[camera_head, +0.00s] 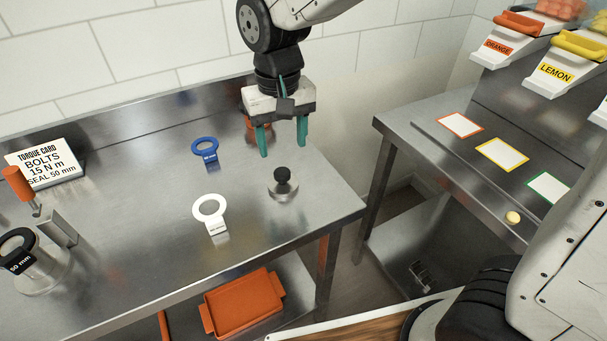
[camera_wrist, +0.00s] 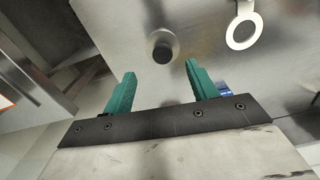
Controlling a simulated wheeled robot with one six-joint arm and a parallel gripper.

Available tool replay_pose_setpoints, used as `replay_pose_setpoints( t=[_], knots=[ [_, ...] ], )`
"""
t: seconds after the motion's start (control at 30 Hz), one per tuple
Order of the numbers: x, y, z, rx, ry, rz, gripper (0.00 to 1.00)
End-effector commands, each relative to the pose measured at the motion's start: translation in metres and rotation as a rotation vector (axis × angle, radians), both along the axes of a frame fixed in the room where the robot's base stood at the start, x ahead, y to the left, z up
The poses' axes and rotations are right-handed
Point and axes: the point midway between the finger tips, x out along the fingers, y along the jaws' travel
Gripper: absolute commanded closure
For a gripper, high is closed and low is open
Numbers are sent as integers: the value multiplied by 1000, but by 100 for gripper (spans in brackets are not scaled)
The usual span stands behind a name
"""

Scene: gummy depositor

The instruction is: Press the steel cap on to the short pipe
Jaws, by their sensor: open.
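The steel cap (camera_head: 289,194) is a low, shiny disc with a black knob (camera_head: 283,175) on top, and it sits on the steel table near its right edge. My gripper (camera_head: 283,150) is open and empty, its two green fingers pointing down above the cap. In the wrist view the black knob (camera_wrist: 162,50) appears between and beyond the fingertips (camera_wrist: 160,70), apart from both.
A blue tagged ring (camera_head: 205,145) and a white tagged ring (camera_head: 209,207) lie left of the cap. A torque card (camera_head: 45,162) and an orange-handled part (camera_head: 18,184) are at the left. An orange tray (camera_head: 243,302) is below.

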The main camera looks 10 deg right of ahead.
Motion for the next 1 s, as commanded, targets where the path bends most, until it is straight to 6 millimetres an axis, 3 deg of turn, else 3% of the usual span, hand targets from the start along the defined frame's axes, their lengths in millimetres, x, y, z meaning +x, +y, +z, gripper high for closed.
replay_pose_setpoints(
  t=[0.6, 0.9, 0.93, 1.0],
  knots=[
    [7, 1, -73, 0, 0, -18, 42],
    [7, 1, -78, 2, -4, -19, 42],
    [7, 1, -78, 2, -4, -19, 45],
    [7, 1, -78, 2, -4, -19, 64]
  ],
)
